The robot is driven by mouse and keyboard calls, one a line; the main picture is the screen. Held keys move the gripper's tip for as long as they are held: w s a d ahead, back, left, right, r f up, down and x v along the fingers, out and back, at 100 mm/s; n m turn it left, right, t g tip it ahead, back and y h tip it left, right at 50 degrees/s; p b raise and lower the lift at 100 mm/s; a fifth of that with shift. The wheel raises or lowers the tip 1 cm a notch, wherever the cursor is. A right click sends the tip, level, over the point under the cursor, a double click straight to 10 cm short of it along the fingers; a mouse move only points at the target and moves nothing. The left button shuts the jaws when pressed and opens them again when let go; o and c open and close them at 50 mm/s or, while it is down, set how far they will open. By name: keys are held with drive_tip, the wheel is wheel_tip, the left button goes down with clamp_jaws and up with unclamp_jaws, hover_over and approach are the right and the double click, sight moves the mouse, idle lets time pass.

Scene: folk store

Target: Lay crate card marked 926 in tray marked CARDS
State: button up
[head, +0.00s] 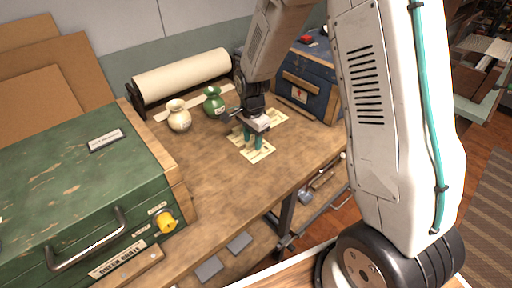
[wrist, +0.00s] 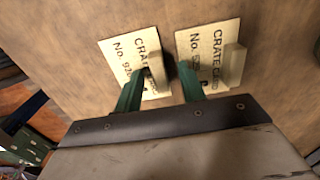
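Two cream crate cards lie flat on the workbench, each with an upright wooden block on it. In the wrist view, the left card (wrist: 118,58) reads "CRATE CARD No. 92", its last digit unclear; the right card's (wrist: 198,46) number is partly hidden by a finger. My gripper (wrist: 157,84) is open, its green fingers on either side of the left card's block (wrist: 156,72), with gaps visible. In the head view my gripper (head: 252,141) points down over the pale cards (head: 258,156). I cannot make out a tray marked CARDS.
A green crate (head: 70,190) fills the bench's left end. A paper roll (head: 182,75), a cream vase (head: 179,117) and a green vase (head: 213,102) stand behind. A blue box (head: 308,85) stands at the back right. The bench front (head: 215,195) is clear.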

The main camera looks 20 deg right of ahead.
drive_tip(key=shift+f, duration=0.2)
clamp_jaws()
